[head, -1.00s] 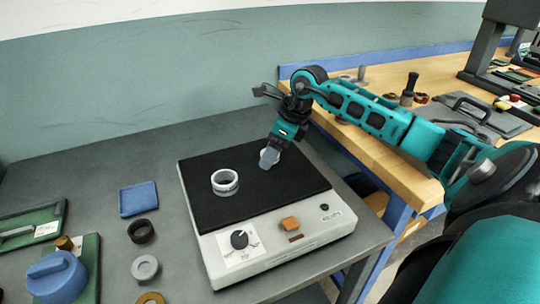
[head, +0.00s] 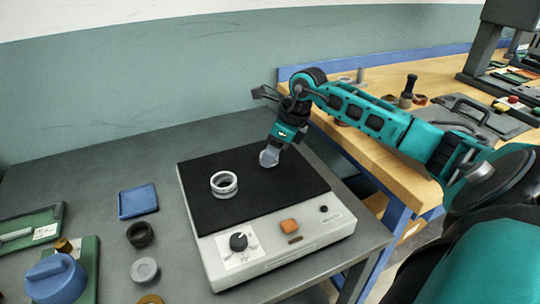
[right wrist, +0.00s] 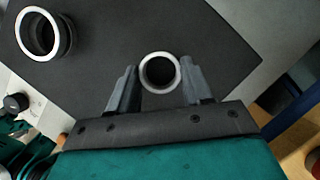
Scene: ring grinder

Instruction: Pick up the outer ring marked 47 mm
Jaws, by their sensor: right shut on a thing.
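A large pale metal ring (head: 224,191) lies on the black top of the flat machine in the head view. It also shows at the upper left of the right wrist view (right wrist: 64,44). My right gripper (head: 269,158) is low over the same black top, to the right of that ring. In the right wrist view my right gripper (right wrist: 160,82) is shut on a smaller metal ring (right wrist: 145,75) between its fingers. This smaller ring is hidden in the head view. No 47 mm marking is readable on either ring. My left gripper is not in view.
The machine (head: 222,272) has a knob and an orange button at its front. A dark ring (head: 132,237), a grey ring (head: 136,275), a blue tray (head: 138,201) and a green fixture with a blue cap (head: 57,277) are left of it. A wooden bench (head: 385,160) stands at right.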

